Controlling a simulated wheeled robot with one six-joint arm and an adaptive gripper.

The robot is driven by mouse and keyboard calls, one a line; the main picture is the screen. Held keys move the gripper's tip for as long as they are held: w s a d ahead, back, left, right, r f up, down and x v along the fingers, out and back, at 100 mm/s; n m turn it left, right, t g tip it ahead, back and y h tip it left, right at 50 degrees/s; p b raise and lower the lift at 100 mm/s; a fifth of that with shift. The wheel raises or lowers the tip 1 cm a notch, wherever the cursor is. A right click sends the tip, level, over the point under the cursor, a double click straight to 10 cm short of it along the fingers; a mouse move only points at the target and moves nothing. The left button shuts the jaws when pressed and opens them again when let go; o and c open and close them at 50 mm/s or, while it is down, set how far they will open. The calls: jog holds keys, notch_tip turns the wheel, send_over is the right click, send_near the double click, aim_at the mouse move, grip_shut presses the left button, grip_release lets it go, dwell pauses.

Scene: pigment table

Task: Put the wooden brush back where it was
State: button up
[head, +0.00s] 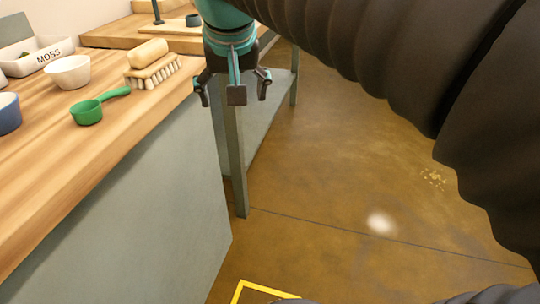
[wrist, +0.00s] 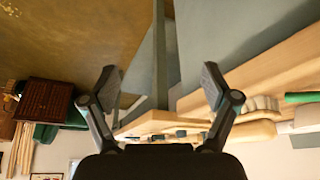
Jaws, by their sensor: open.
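The wooden brush (head: 153,65), with a pale rounded wooden handle on top and cream bristles, rests on the wooden tabletop (head: 120,130) near its right edge. It also shows in the wrist view (wrist: 250,134) at the right, partly behind a finger. My gripper (head: 235,92) is open and empty, fingers spread, to the right of the brush and past the table's edge. In the wrist view my gripper (wrist: 160,82) has nothing between its fingers.
A green scoop (head: 88,113), a white bowl (head: 69,72) and a blue cup (head: 9,113) stand left of the brush. A white MOSS box (head: 42,57) is behind them. A second wooden table (head: 110,36) stands at the back. The floor (head: 350,200) at right is clear.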

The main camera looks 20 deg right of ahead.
jog(key=s+d+f+n, duration=0.1)
jog(key=s+d+f, duration=0.1)
jog(key=s+f, duration=0.4)
jog(key=s+d+f+t, duration=0.1)
jog(key=s+d+f, duration=0.1)
jog(key=s+f, duration=0.4)
notch_tip(320, 180, down, 5)
jog(key=shift+f+n+y, duration=0.1)
jog(key=shift+n+y, duration=0.3)
